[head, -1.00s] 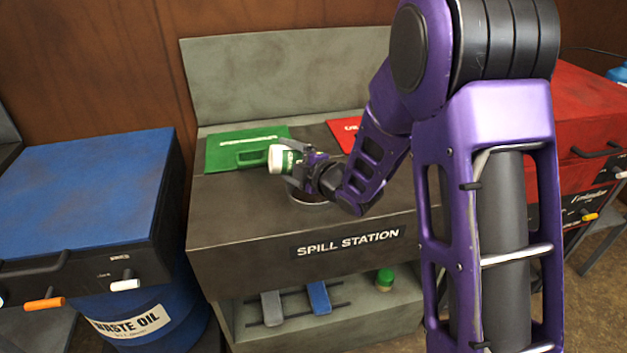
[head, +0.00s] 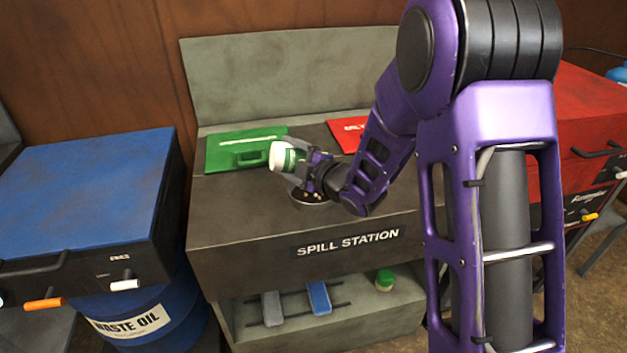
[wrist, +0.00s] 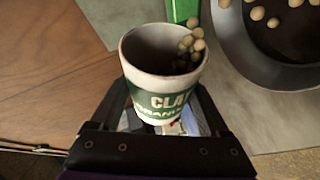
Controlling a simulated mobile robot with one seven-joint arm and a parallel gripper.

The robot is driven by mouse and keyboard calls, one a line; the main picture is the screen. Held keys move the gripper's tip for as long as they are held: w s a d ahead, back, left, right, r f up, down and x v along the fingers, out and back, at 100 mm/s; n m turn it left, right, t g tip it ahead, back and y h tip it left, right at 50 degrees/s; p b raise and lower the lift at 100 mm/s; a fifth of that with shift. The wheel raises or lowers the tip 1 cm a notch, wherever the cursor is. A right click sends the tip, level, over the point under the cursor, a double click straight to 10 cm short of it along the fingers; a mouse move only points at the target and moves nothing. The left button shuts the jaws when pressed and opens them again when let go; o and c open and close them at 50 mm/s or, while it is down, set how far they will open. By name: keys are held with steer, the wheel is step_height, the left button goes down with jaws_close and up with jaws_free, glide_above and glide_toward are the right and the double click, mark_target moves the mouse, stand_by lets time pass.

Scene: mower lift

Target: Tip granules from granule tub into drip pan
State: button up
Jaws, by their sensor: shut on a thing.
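The granule tub (head: 281,158) is white with a green label and is held tilted above the spill station. In the wrist view the tub (wrist: 160,95) is open-topped, and several tan granules (wrist: 190,47) lie bunched at its rim on the pan side. My gripper (head: 299,172) is shut around the tub's body. The drip pan (head: 309,203) is a dark round pan on the station top, just below my gripper, which partly covers it. In the wrist view the pan (wrist: 237,60) is cut off at the upper right, with several granules in it.
A green panel with a handle (head: 225,150) and a red panel (head: 345,130) lie at the back of the spill station (head: 235,225). A green-lidded jar (head: 384,280) and grey and blue tools sit on the lower shelf. A blue waste oil drum (head: 150,320) stands left.

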steer(key=shift+w+d+r+m+t+y, duration=0.15)
steer(key=shift+d+r+m+y, duration=0.15)
steer(key=shift+m, duration=0.25)
steer(key=shift+w+d+r+m+t+y, duration=0.15)
steer(key=shift+d+m+y, duration=0.1)
steer(key=shift+m, duration=0.3)
stand_by(2.3)
